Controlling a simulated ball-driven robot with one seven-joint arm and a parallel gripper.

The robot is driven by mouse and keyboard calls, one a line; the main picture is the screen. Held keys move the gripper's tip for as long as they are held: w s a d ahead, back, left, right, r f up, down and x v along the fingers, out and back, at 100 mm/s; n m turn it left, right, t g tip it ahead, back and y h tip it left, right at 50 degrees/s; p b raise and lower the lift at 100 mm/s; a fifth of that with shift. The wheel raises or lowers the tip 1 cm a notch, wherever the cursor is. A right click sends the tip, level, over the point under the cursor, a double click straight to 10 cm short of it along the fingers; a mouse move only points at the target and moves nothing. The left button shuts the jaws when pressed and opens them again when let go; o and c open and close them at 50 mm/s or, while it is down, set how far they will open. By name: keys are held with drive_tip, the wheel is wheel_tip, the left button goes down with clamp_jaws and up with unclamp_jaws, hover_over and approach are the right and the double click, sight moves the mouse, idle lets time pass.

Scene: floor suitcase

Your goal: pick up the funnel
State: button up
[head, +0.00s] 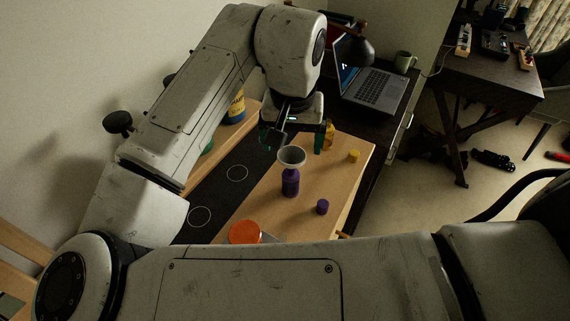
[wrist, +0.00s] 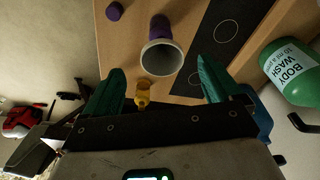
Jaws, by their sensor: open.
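The pale grey funnel (head: 291,156) sits mouth up on top of the purple bottle (head: 290,184), on the light wooden board (head: 262,206). In the wrist view the funnel (wrist: 162,59) shows its round mouth, with the purple bottle (wrist: 160,27) behind it. My gripper (head: 293,143) is open and empty, its green fingers spread wide. In the wrist view, my gripper's fingers (wrist: 160,74) stand to either side of the funnel's image, apart from it. The funnel's spout is hidden.
A yellow bottle (head: 329,137) stands by my gripper. A yellow cap (head: 354,156), a purple cap (head: 322,207) and an orange lid (head: 245,231) lie around. A green body wash bottle (wrist: 288,72) is at the right of the wrist view. A laptop (head: 374,84) lies behind.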

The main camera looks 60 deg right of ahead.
sight(292, 160)
drive_tip(key=shift+w+d+f+p, duration=0.15)
drive_tip(key=shift+d+f, duration=0.15)
drive_tip(key=shift+f, duration=1.1)
drive_tip(key=shift+w+d+f+p, duration=0.15)
drive_tip(key=shift+d+f, duration=0.1)
drive_tip(key=shift+f, duration=1.2)
drive_tip(key=shift+w+d+f, duration=0.15)
drive_tip(key=shift+d+f, duration=0.15)
drive_tip(key=shift+f, duration=1.1)
drive_tip(key=c, duration=1)
drive_tip(key=shift+r, duration=0.2)
